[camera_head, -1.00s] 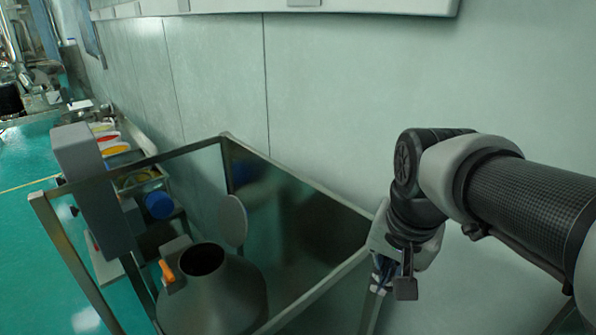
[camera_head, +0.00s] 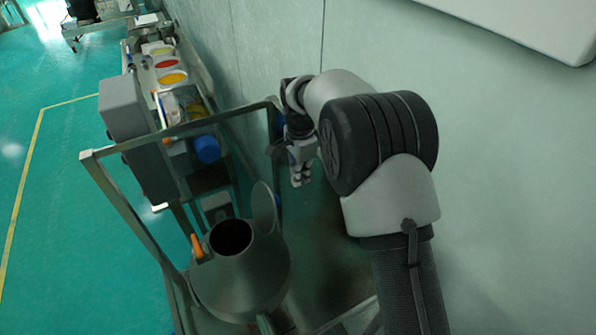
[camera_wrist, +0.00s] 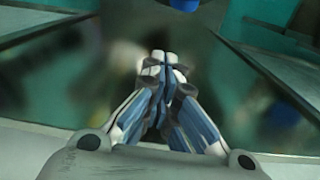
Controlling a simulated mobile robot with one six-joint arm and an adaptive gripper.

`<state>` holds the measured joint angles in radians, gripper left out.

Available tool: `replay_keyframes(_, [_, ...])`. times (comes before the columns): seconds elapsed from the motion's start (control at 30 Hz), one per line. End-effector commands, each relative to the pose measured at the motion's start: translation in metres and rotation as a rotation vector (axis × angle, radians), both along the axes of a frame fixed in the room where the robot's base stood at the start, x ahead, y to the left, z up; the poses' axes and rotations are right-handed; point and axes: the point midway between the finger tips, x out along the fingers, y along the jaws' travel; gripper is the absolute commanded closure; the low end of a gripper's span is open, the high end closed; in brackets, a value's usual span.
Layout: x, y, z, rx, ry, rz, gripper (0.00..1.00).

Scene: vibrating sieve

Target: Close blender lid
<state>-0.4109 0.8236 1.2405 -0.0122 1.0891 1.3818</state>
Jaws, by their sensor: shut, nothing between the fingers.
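The blender (camera_head: 258,270) is a grey metal cone-shaped vessel inside a metal frame, in the head view. Its round dark mouth (camera_head: 231,237) is uncovered. The round grey lid (camera_head: 265,206) stands upright, open, at the right side of the mouth. An orange handle (camera_head: 197,246) is at the mouth's left side. My gripper (camera_head: 302,181) is beyond the lid and to its upper right, apart from it. In the wrist view my gripper (camera_wrist: 160,62) has its fingertips together with nothing between them. Neither blender nor lid can be made out clearly there.
The metal frame's top rail (camera_head: 180,133) surrounds the blender. A blue round object (camera_head: 207,149) and coloured sieve trays (camera_head: 168,64) are behind. A pale wall (camera_head: 480,180) stands at the right.

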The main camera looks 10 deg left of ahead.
Motion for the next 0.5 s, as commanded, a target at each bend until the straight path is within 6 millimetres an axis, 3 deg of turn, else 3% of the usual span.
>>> replay_keyframes(0.33, [-0.001,-0.002,-0.074,-0.001,0.003,0.001,1.0])
replay_keyframes(0.5, [-0.015,0.02,-0.062,0.001,-0.001,0.004,1.0])
